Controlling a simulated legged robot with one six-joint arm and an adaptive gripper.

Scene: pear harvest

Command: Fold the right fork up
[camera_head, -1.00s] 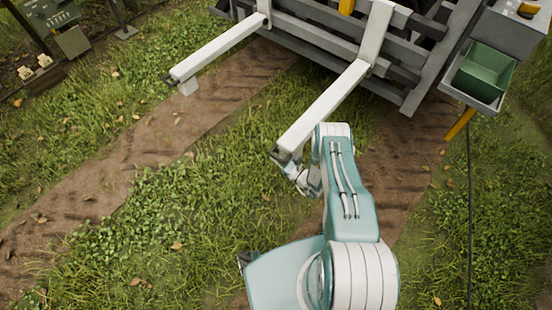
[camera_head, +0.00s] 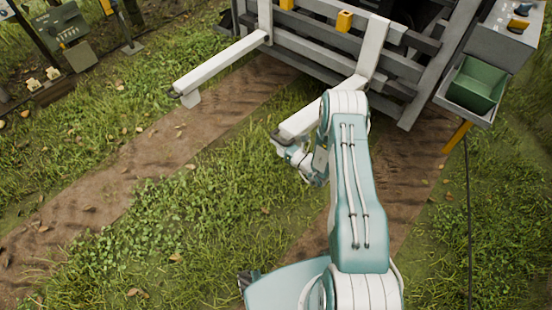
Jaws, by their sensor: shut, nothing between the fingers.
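The right fork (camera_head: 304,121) is a long white bar on the front of the grey slatted carriage. It appears tilted up somewhat, and my arm hides its middle part. My gripper (camera_head: 287,149) is at the free tip of this fork, just under it as seen here. It is shut and holds nothing; whether it touches the fork is hard to see. The left fork (camera_head: 222,65) is a similar white bar that reaches out low over the ground, apart from my arm.
The grey carriage (camera_head: 312,62) stands behind the forks. A green bin (camera_head: 475,87) sits in a grey holder at the right. A dark cable (camera_head: 468,215) runs down the grass at right. Posts and boxes (camera_head: 65,25) stand at the upper left. Grass and dirt tracks are clear at lower left.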

